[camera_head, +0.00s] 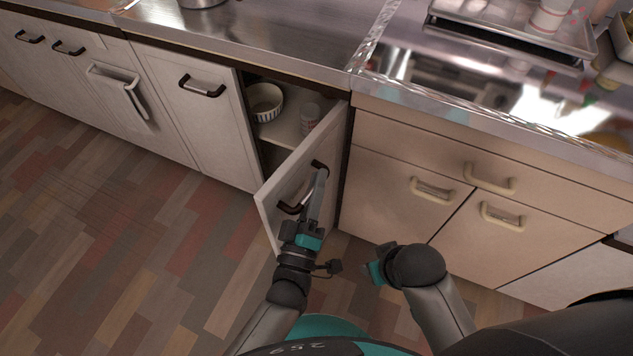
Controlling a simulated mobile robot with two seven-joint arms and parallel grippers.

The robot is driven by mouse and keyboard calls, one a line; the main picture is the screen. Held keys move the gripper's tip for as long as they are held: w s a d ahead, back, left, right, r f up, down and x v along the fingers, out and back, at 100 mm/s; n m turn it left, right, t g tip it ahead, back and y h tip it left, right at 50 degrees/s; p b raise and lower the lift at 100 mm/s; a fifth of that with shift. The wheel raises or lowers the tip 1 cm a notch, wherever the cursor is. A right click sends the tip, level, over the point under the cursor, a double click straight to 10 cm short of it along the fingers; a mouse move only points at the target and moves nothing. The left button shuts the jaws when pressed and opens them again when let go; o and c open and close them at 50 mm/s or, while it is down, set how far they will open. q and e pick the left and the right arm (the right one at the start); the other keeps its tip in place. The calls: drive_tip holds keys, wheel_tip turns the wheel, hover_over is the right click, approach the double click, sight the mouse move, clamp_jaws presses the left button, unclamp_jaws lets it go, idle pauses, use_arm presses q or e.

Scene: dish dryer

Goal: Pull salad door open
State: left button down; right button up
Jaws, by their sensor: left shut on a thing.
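The cabinet door (272,198) in the middle of the counter stands partly open, swung out toward me with its hinge side at the right. Its dark handle (320,166) is on the outer face. My left gripper (318,180) is at this handle and shut on it. Inside the opening are a striped bowl (265,100) and a pale cup-like item (310,117) on a shelf. My right arm is low at the centre right, with its gripper (374,272) apart from the door; its fingers are hard to make out.
Closed cabinets with dark handles (202,86) run to the left, and one holds a hanging towel (122,96). Beige cabinets with pale handles (433,190) are at the right. A metal rack (505,40) stands on the counter. The wooden floor at left is clear.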

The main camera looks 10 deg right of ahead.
use_arm(q)
drive_tip(key=shift+d, duration=0.15)
drive_tip(key=c, duration=0.8)
unclamp_jaws()
drive_tip(key=shift+c, duration=0.2)
use_arm(e)
drive_tip(key=shift+r, duration=0.1)
